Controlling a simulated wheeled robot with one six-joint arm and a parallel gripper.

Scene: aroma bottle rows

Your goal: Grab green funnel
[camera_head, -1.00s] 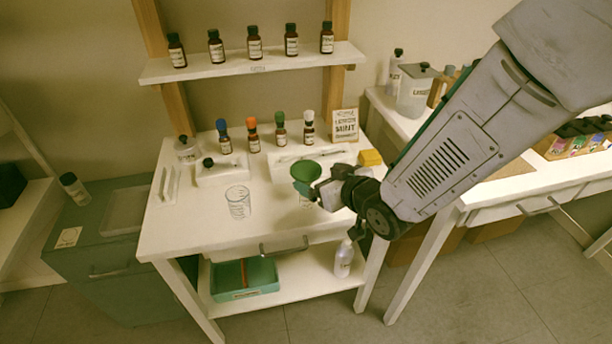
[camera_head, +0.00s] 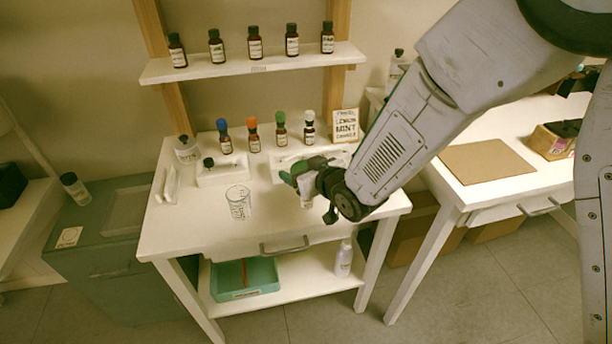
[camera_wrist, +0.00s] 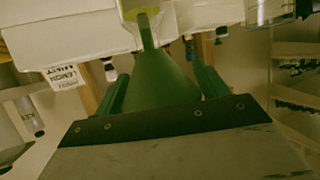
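The green funnel (camera_wrist: 160,78) fills the middle of the wrist view, its spout pointing to the top of the picture and its wide part towards my gripper. My gripper's two green fingers (camera_wrist: 160,85) stand apart, one on each side of the cone, very close to it; I see no clear grip. In the head view my gripper (camera_head: 296,172) is at the funnel's place over the worktable (camera_head: 262,222) and mostly hides it. Below it the glass bottle (camera_head: 306,201) shows in part. In the wrist view the spout's tip meets a yellowish thing, seemingly the bottle.
A glass beaker (camera_head: 238,202) stands left of my gripper. Behind stand bottles with blue (camera_head: 224,138), orange (camera_head: 253,136), green (camera_head: 281,132) and white (camera_head: 309,130) caps. A sign (camera_head: 345,125) stands at the back right. The table's front left is clear.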

